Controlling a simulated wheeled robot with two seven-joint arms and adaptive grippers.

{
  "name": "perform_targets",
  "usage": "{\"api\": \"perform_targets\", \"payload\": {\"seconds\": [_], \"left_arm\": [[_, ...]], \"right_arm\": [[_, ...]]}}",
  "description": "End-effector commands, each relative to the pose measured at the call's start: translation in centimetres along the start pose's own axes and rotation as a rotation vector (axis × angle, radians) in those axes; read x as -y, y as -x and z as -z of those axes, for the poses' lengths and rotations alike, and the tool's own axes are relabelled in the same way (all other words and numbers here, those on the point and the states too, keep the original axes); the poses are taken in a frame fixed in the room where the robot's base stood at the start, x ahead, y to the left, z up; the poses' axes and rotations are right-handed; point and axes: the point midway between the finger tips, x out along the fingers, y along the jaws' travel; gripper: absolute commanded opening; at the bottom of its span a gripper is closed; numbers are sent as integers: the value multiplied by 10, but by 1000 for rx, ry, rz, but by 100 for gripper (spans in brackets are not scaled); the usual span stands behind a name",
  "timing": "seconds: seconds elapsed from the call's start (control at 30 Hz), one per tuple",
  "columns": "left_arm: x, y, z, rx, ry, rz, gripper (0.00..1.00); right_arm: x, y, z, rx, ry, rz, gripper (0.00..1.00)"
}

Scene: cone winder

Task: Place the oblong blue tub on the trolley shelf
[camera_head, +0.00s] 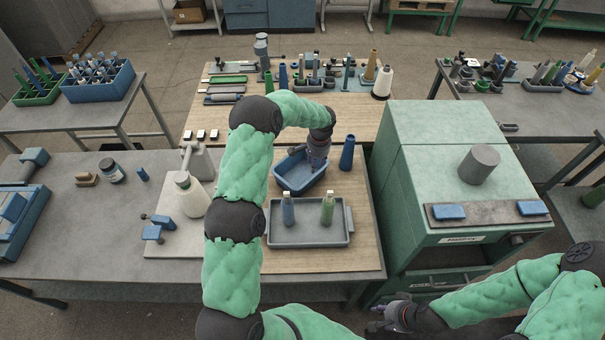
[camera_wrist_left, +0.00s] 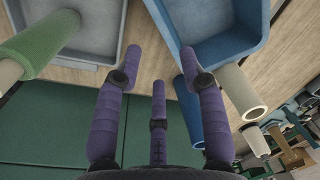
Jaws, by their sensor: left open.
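The oblong blue tub (camera_head: 292,178) sits on the wooden top of the middle table, behind a grey tray (camera_head: 285,236). It looks empty, though the gripper hides part of it. My left gripper (camera_head: 319,158) is at the tub's right end in the head view. In the left wrist view the fingers of the left gripper (camera_wrist_left: 162,62) are spread with nothing between them, and the tub (camera_wrist_left: 222,48) is at upper right, close to one fingertip. My right gripper (camera_head: 384,316) is low at the front, away from the tub; its finger opening is unclear. I cannot pick out the trolley shelf with certainty.
A blue cone (camera_head: 347,153) stands just right of the tub. The grey tray holds a blue and a green bottle-like piece. A green cabinet (camera_head: 420,150) borders the table on the right. Cones and a white spool (camera_head: 382,84) crowd the back. Bare wood shows behind the tub.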

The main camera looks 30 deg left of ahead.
Motion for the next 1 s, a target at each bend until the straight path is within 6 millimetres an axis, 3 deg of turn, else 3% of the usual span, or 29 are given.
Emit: {"api": "perform_targets", "payload": {"seconds": [0.4,0.57,0.8,1.0], "left_arm": [[-5,-53,0,0,0,-1,41],[-6,-63,0,1,0,-1,41],[-5,-96,0,2,0,-2,41],[-5,-112,0,1,0,-1,41]], "right_arm": [[-18,-50,2,0,0,0,36],[-19,-54,2,0,0,0,36],[-20,-55,2,-1,0,0,36],[-20,-55,2,-1,0,0,36]]}}
